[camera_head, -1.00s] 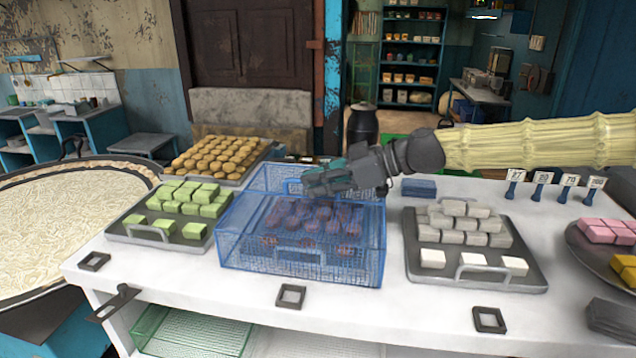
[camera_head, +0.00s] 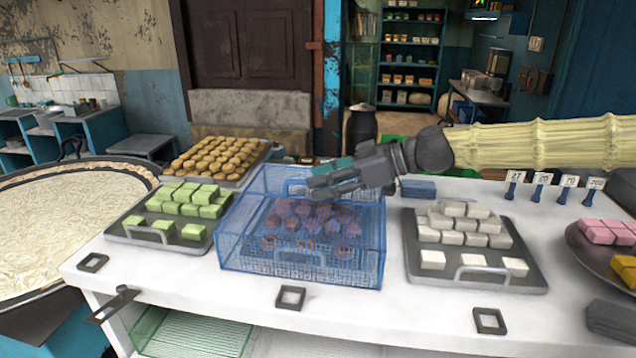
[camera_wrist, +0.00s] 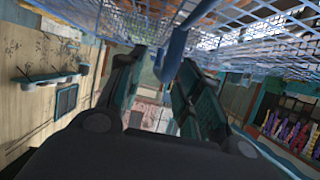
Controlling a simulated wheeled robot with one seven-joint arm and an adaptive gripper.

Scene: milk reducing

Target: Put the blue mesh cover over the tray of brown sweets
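The blue mesh cover (camera_head: 365,262) stands on the white counter as a see-through box around the tray of brown sweets (camera_head: 300,253). The brown sweets (camera_head: 310,222) show through the mesh in the head view. My gripper (camera_head: 318,186) is at the top of the cover, toward its back. In the wrist view, my gripper's fingers (camera_wrist: 163,75) are spread apart. A blue bar of the cover, likely its handle (camera_wrist: 174,58), shows near and between the fingertips, with mesh above. Whether a finger still touches the bar cannot be told.
A tray of green sweets (camera_head: 165,241) stands close on the left, and a tray of white sweets (camera_head: 420,272) on the right. A tray of round golden sweets (camera_head: 240,178) is behind. Black square frames (camera_head: 291,297) lie along the clear front strip of the counter.

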